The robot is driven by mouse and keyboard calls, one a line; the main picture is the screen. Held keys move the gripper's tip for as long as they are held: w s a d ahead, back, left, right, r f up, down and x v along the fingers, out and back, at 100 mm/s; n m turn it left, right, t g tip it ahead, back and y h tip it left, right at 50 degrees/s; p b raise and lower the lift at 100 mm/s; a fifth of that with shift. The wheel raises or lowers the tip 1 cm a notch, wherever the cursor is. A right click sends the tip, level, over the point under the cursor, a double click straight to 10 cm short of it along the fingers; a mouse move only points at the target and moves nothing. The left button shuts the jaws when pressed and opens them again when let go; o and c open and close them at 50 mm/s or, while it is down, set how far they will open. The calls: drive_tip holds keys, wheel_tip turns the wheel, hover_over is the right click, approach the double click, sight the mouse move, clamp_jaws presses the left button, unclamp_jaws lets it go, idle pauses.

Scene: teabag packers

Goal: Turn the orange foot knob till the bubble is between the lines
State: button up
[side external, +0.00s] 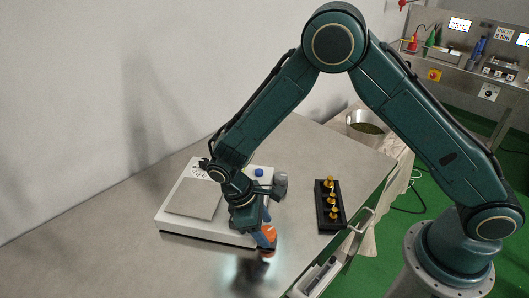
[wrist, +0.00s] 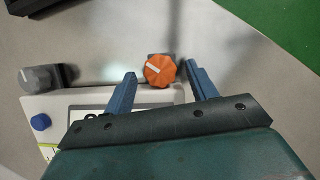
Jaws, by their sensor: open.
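The orange foot knob (wrist: 160,70) is ribbed, with a pale pointer line, and sits at a corner of the white scale (wrist: 55,105). In the side view the orange knob (side external: 266,237) shows partly behind my gripper, at the near right corner of the scale (side external: 180,232). My gripper (wrist: 163,76) is open, with one blue finger on each side of the knob. Small gaps appear between the fingers and the knob. In the side view my gripper (side external: 266,226) points down at the knob. I cannot make out the bubble or its lines in either view.
A grey knob (wrist: 38,79) and a blue button (wrist: 40,122) are at the scale's other corner. A black tray (side external: 322,222) with several brass weights (side external: 331,197) lies to the right. A metal bowl (side external: 366,117) stands behind. The table's left front is clear.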

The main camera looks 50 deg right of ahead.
drive_tip(key=v, duration=1.3)
drive_tip(key=shift+r, duration=0.15)
drive_tip(key=s+d+r+m+t+y, duration=0.1)
drive_tip(key=s+d+r+m+t, duration=0.15)
drive_tip(key=d+r, duration=0.4)
drive_tip(key=s+d+r+m+t+y, duration=0.1)
drive_tip(key=s+d+r, duration=0.35)
drive_tip(key=r, duration=0.35)
drive_tip(key=s+d+r+m+t, duration=0.1)
drive_tip(key=s+d+m+t, duration=0.1)
drive_tip(key=s+d, duration=0.2)
drive_tip(key=s+d+r+m+t+y, duration=0.1)
drive_tip(key=s+d+r+m+t, duration=0.1)
drive_tip(key=s, duration=0.8)
drive_tip(key=shift+s+d+m+t, duration=0.2)
drive_tip(key=shift+d+m+t, duration=0.15)
drive_tip(key=shift+d+t, duration=0.6)
